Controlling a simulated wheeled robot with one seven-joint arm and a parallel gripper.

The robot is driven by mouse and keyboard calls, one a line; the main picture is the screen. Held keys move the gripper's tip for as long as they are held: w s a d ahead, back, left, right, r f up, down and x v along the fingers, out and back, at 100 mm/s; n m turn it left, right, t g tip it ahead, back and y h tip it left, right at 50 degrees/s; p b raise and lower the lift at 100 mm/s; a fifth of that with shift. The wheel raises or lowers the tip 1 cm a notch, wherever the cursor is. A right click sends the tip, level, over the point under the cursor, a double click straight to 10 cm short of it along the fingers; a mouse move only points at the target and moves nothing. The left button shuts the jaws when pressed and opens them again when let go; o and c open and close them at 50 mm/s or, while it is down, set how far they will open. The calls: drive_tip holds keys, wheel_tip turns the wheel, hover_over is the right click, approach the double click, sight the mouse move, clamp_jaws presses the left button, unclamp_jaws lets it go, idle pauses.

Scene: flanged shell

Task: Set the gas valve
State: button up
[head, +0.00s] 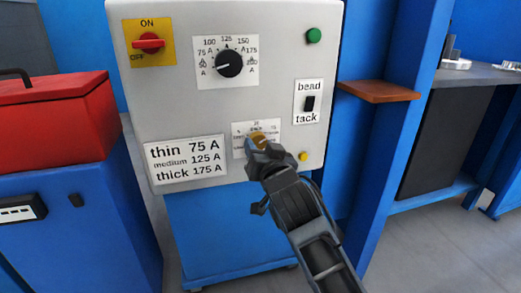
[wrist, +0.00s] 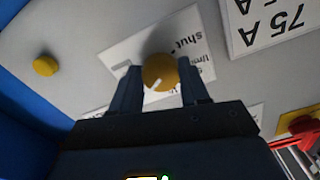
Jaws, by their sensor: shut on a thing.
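The gas valve is a round yellow knob with a pale pointer line (wrist: 160,72), set on a white label (wrist: 112,52) on the grey panel. My gripper (wrist: 160,88) has a finger on either side of this knob and is shut on it. In the head view my gripper (head: 262,147) reaches the lower middle of the panel, with part of the yellow knob (head: 258,139) showing at its tip. The label around the knob is partly hidden by my gripper, and its scale is too small to read.
The panel (head: 180,95) also carries a red switch (head: 148,41), a black current dial (head: 229,64), a bead/tack switch (head: 310,103), a green button (head: 313,36) and a small yellow button (head: 303,156). A red toolbox (head: 50,115) stands left; a brown shelf (head: 378,91) juts out right.

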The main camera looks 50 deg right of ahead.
drive_tip(key=shift+f, duration=0.15)
drive_tip(key=o, duration=1.1)
drive_tip(key=shift+c, duration=0.2)
drive_tip(key=p+v, duration=0.1)
drive_tip(key=v, duration=0.6)
drive_tip(key=shift+s+a, duration=0.2)
drive_tip(key=shift+s, duration=0.15)
